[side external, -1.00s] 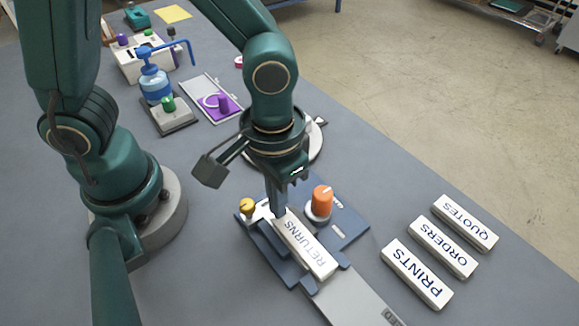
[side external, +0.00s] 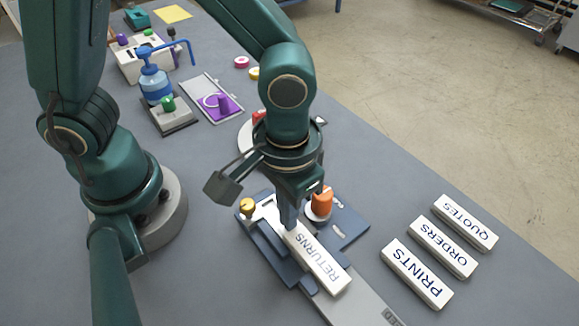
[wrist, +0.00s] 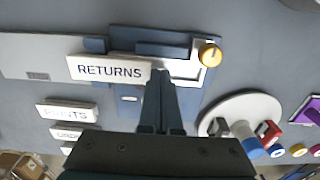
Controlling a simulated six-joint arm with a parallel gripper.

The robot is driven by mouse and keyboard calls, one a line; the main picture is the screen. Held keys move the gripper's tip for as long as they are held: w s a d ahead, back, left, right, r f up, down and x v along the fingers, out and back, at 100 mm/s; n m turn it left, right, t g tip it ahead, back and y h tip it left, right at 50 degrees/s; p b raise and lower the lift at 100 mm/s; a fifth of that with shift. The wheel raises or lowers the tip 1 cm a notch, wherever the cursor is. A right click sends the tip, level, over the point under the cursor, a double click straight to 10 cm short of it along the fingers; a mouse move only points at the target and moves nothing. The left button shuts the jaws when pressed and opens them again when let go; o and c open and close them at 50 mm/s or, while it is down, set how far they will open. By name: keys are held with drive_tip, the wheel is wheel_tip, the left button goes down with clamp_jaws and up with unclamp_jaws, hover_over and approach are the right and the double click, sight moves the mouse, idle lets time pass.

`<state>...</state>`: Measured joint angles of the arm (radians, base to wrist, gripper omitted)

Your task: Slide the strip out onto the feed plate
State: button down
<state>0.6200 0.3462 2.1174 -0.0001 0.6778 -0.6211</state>
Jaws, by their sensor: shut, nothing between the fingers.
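The white strip marked RETURNS (side external: 318,262) lies in the channel of a dark blue fixture (side external: 350,228). Its front end reaches over the grey feed plate (side external: 352,300). In the wrist view the strip (wrist: 108,69) spans the fixture's edge, and the feed plate (wrist: 40,52) runs off to the left. My gripper (side external: 290,222) is shut and empty, pointing down at the strip's rear end. In the wrist view its fingertips (wrist: 160,78) are right beside that end and seem to touch it.
White blocks marked PRINTS (side external: 417,274), ORDERS (side external: 443,247) and QUOTES (side external: 465,223) lie to the right. Behind are a round white turntable (wrist: 240,112), a purple-topped plate (side external: 222,104) and a blue pump bottle (side external: 156,84). The table between fixture and blocks is clear.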

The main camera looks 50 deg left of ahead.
sight(315, 253)
drive_tip(key=shift+d, duration=1.2)
drive_tip(key=shift+d, duration=0.1)
drive_tip(key=shift+d, duration=1.15)
drive_tip(key=shift+d, duration=1.1)
drive_tip(key=shift+a, duration=0.55)
wheel_tip(315, 253, up, 12)
idle(0.4)
